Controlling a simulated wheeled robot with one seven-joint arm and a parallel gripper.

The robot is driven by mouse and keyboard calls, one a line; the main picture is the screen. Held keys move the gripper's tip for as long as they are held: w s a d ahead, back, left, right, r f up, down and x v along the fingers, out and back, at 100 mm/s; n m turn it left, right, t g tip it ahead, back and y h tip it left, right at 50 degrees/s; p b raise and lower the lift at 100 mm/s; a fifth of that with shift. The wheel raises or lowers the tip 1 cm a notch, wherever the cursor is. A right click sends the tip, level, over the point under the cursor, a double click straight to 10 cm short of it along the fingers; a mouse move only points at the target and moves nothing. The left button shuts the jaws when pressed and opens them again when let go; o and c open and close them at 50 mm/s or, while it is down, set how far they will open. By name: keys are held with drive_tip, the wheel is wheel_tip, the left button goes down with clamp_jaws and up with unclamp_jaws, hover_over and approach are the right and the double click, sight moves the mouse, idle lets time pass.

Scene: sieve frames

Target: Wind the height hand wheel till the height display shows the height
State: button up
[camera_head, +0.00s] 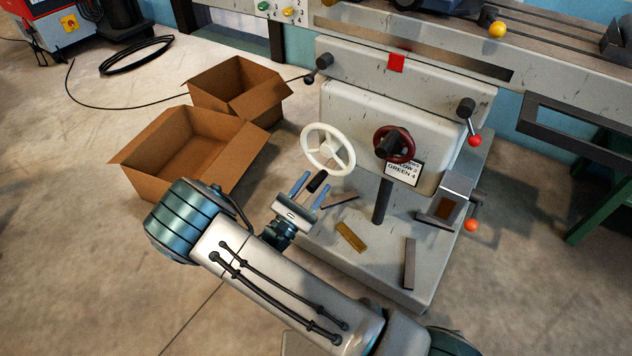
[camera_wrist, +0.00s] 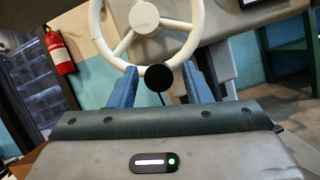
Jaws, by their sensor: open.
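A white three-spoked hand wheel (camera_head: 325,126) is on the left of the grey machine's front. Its black handle (camera_head: 317,182) sticks out from the lower rim. My gripper (camera_head: 318,178) is open just below the wheel, with its blue fingers on either side of the handle. In the wrist view, the handle's round black end (camera_wrist: 158,77) is between the open fingers, in front of the white wheel (camera_wrist: 144,17). I cannot tell whether the fingers touch it. A smaller dark red wheel (camera_head: 407,146) is to the right. I cannot make out a height display in either view.
A lettered card (camera_head: 404,174), partly covered, is below the red wheel. Red-knobbed cranks (camera_head: 474,140) are at the machine's right. Loose bars (camera_head: 351,237) lie on its base. Two open cardboard boxes (camera_head: 150,187) stand left on the floor. A fire extinguisher (camera_wrist: 60,52) hangs behind.

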drive_tip(key=p+v, duration=0.1)
drive_tip(key=v, duration=1.1)
drive_tip(key=shift+s+p, duration=0.15)
drive_tip(key=shift+p, duration=0.2)
drive_tip(key=shift+a+f, duration=0.1)
